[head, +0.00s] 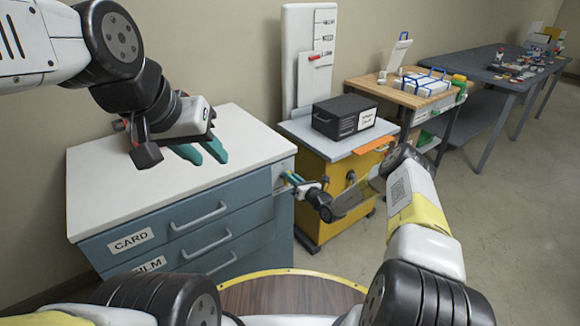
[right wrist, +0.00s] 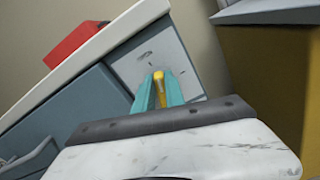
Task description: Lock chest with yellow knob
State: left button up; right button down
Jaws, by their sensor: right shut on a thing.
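The chest (head: 165,185) has a white top and blue-grey drawers, with labels reading CARD and FILM on the front. Its grey side panel shows in the right wrist view (right wrist: 140,60). On that panel is the yellow knob (right wrist: 159,90), between the teal fingers of my right gripper (right wrist: 160,92), which is shut on it. In the head view my right gripper (head: 288,181) is at the chest's right side, and the knob is hard to make out there. My left gripper (head: 204,156) is over the white top with its teal fingers apart and nothing visible between them.
A yellow cabinet (head: 313,215) stands right of the chest, with a black box (head: 344,116) on its grey top. A wooden cart (head: 400,95) and a long dark table (head: 485,70) stand beyond. A red block (right wrist: 82,45) sits on the chest top. Floor at right is clear.

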jog(key=shift+w+d+f+m, duration=0.2)
jog(key=shift+f+m, duration=0.1)
jog(key=shift+m, duration=2.15)
jog(key=shift+w+d+f+m, duration=0.1)
jog(key=shift+d+f+m, duration=0.2)
jog(key=shift+m, duration=2.1)
jog(key=shift+w+d+f+m, duration=0.1)
jog(key=shift+f+m, duration=0.25)
jog(key=shift+m, duration=2.1)
jog(key=c, duration=1.4)
grip_release()
jog(key=shift+s, duration=0.1)
jog(key=v, duration=0.7)
jog(key=shift+s+d, duration=0.2)
jog(key=shift+s, duration=0.05)
